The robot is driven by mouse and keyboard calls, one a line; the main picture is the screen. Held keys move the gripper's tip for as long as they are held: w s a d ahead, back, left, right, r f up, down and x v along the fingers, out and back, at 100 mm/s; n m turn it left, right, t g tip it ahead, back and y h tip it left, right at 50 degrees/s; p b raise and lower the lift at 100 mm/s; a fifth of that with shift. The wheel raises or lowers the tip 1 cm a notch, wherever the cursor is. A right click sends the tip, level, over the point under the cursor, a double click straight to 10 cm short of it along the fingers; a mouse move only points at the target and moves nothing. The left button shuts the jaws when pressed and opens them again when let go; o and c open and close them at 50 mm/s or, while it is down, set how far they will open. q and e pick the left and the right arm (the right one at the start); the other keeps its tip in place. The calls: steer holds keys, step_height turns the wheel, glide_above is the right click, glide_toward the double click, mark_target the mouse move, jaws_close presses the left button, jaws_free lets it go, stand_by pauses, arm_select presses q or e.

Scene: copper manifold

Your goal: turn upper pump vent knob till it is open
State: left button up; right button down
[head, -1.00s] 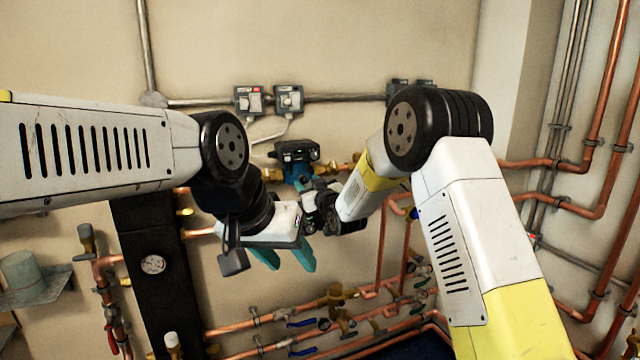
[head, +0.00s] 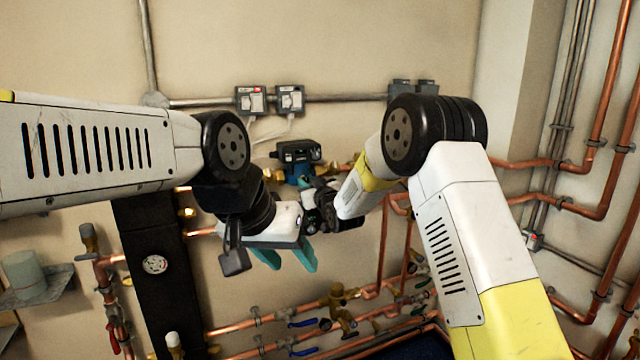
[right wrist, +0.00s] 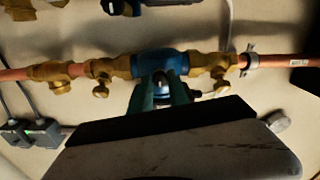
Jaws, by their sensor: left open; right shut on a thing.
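The upper pump (head: 298,160) is blue with a black box on top and sits on the copper pipe behind my arms. In the right wrist view its blue body (right wrist: 162,62) lies between brass fittings. My right gripper (right wrist: 161,88) is at the pump's front, its teal fingers shut on the small grey vent knob (right wrist: 160,78). The fingers cover the knob's sides, and its open or closed position cannot be read. In the head view my right wrist hides the knob. My left gripper (head: 287,257) is open and empty, below and left of the right one.
Brass valves (right wrist: 102,80) flank the pump closely. Two grey switch boxes (head: 270,99) are on the wall above. A black column with a gauge (head: 154,265) stands at the left. Lower pipes with blue-handled valves (head: 302,323) run underneath.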

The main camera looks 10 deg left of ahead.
steer(key=m, duration=0.4)
steer(key=shift+w+m, duration=0.1)
steer(key=shift+m, duration=0.3)
steer(key=m, duration=0.4)
steer(key=shift+d+m, duration=0.1)
steer(key=shift+m, duration=0.2)
steer(key=m, duration=0.4)
steer(key=shift+m, duration=2.1)
steer(key=c, duration=1.3)
jaws_free()
steer(key=shift+o, duration=0.2)
